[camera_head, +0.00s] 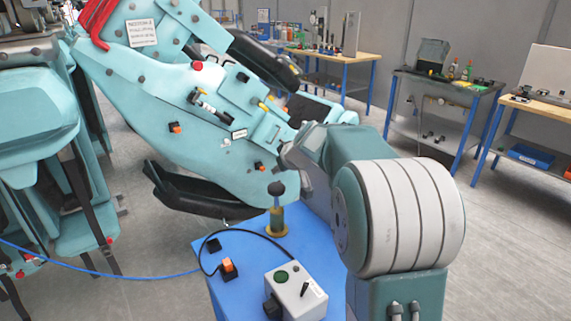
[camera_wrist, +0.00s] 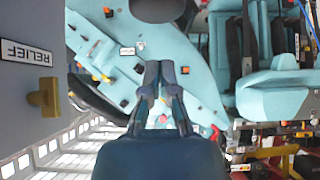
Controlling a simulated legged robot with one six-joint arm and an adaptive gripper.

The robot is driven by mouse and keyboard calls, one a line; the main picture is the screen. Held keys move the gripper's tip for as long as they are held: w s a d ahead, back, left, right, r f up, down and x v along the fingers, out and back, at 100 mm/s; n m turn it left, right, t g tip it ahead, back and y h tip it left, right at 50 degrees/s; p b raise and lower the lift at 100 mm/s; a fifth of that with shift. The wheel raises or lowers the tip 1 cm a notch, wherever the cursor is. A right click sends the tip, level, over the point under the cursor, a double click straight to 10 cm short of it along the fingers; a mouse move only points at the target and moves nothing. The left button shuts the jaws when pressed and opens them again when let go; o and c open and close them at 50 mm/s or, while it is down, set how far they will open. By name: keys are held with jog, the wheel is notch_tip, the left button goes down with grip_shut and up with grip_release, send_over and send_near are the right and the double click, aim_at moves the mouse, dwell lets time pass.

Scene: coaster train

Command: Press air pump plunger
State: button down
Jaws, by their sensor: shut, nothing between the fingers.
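The air pump appears to be the small upright piece on the blue cart, with a dark round plunger knob (camera_head: 276,188) above a yellow body (camera_head: 276,222). Its plunger looks raised. My gripper (camera_head: 288,156) is above the knob and slightly to its right, apart from it, in front of the teal coaster car (camera_head: 150,80). In the wrist view my gripper (camera_wrist: 160,68) has its fingertips together, with nothing held. I cannot make out the pump for sure in the wrist view.
The blue cart top (camera_head: 232,300) also carries a control box (camera_head: 296,290) with a green button and a switch, an orange switch (camera_head: 228,268) and black cable. A yellow lever (camera_wrist: 44,98) by a RELIEF label shows in the wrist view. Workbenches (camera_head: 445,82) stand behind; floor is open at right.

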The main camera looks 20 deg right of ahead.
aim_at(277, 186)
jog(key=shift+s+f, duration=0.1)
jog(key=shift+f, duration=1.75)
notch_tip(277, 186, down, 6)
jog(key=shift+s+r, duration=0.1)
notch_tip(277, 186, up, 5)
jog(key=shift+s+d, duration=0.1)
jog(key=shift+s, duration=0.05)
jog(key=v, duration=0.9)
jog(key=shift+r, duration=0.1)
dwell(0.5)
